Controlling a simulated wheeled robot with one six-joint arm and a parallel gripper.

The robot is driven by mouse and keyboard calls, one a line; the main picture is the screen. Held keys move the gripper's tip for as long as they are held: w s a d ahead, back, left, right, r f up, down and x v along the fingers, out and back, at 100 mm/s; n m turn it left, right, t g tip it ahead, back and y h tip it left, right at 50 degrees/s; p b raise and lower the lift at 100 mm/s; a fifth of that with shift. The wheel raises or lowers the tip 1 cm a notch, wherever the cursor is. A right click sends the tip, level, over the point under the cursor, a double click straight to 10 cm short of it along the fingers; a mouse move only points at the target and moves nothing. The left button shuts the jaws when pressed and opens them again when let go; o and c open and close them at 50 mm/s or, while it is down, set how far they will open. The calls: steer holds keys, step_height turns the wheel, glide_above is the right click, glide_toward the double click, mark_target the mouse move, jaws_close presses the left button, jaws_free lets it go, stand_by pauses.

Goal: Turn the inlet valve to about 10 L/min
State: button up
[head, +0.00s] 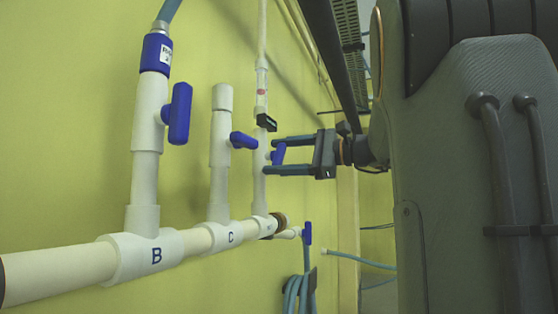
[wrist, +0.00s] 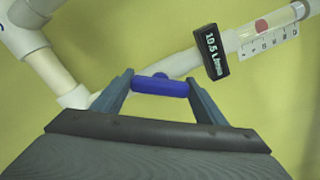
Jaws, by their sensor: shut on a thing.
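The blue inlet valve handle (head: 278,154) is on the farthest white riser pipe (head: 260,190). My gripper (head: 268,156) reaches in from the right, with one finger above the handle and one below. In the wrist view the blue handle (wrist: 160,87) lies crosswise between the two fingertips (wrist: 160,84), which touch its ends. A small black flow display (head: 266,122) sits on the pipe above the valve. In the wrist view the display (wrist: 211,52) appears to read 10.5 L/min. A clear flow tube with a red float (wrist: 261,25) and a scale is beside it.
Two nearer risers have their own blue handles (head: 179,114) (head: 243,140) and rise from the white manifold pipe (head: 60,272) marked B and C. Blue hoses (head: 295,290) hang below. A yellow wall (head: 60,120) stands close behind the pipes.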

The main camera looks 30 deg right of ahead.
stand_by(0.3)
steer(key=o, duration=1.1)
steer(key=shift+c, duration=0.2)
steer(key=shift+s, duration=0.1)
steer(key=v, duration=0.7)
steer(key=shift+s+d+b, duration=0.25)
steer(key=shift+b, duration=0.1)
